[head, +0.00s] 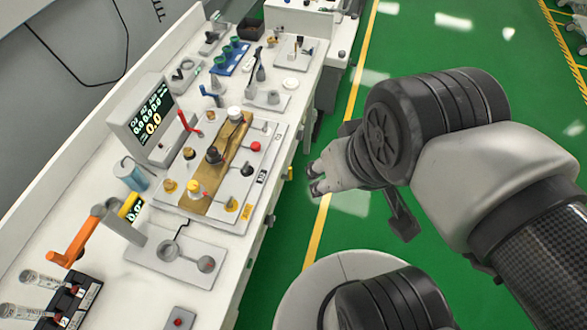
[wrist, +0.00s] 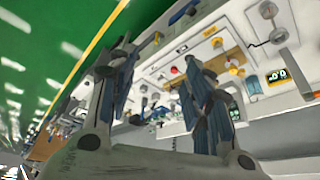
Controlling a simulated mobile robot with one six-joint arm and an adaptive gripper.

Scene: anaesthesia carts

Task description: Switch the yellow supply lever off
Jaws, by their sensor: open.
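The yellow supply lever (head: 231,205) is a small yellow-tipped handle at the front right corner of the panel (head: 212,212), beside a yellow label (head: 246,212). Its exact angle is too small to tell. In the wrist view, a small yellow part (wrist: 217,42) near the panel edge may be this lever. Black (head: 247,168) and red (head: 256,146) levers stand farther along the same edge. My gripper (head: 315,180) is over the green floor, right of the cart and apart from the panel. In the wrist view, its fingers (wrist: 160,72) are spread with nothing held between them.
A yellow-topped knob (head: 193,186) stands on the panel near the lever. A monitor (head: 150,115) stands behind it. An orange-handled part (head: 75,242) and a grey plate with a cable (head: 175,262) lie nearer. The floor (head: 325,140) beside the cart is clear.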

